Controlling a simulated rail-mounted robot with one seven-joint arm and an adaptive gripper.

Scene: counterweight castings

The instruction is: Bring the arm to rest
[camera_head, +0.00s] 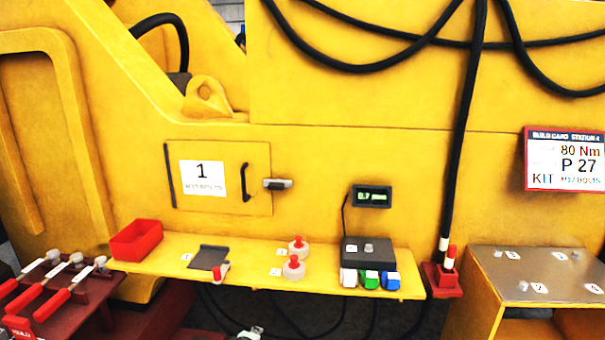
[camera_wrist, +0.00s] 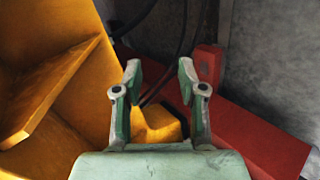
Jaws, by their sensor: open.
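My gripper (camera_wrist: 160,80) shows in the wrist view, with its two green-grey fingers spread apart and nothing between them. Behind the fingers are a yellow surface (camera_wrist: 60,85), dark cables and a red beam (camera_wrist: 255,135), all apart from the fingers as far as I can tell. In the head view only a small pale piece shows at the bottom edge, and I cannot tell whether it is part of my gripper. The rest of my arm is not clearly visible there.
A yellow shelf (camera_head: 335,285) holds a red bin (camera_head: 136,240), two red-capped bottles (camera_head: 294,268) and a dark scale (camera_head: 366,251). Red-handled tools (camera_head: 52,304) stand at left. A steel-topped bench (camera_head: 545,273) stands at right. Black cables (camera_head: 463,130) hang in front of the yellow body.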

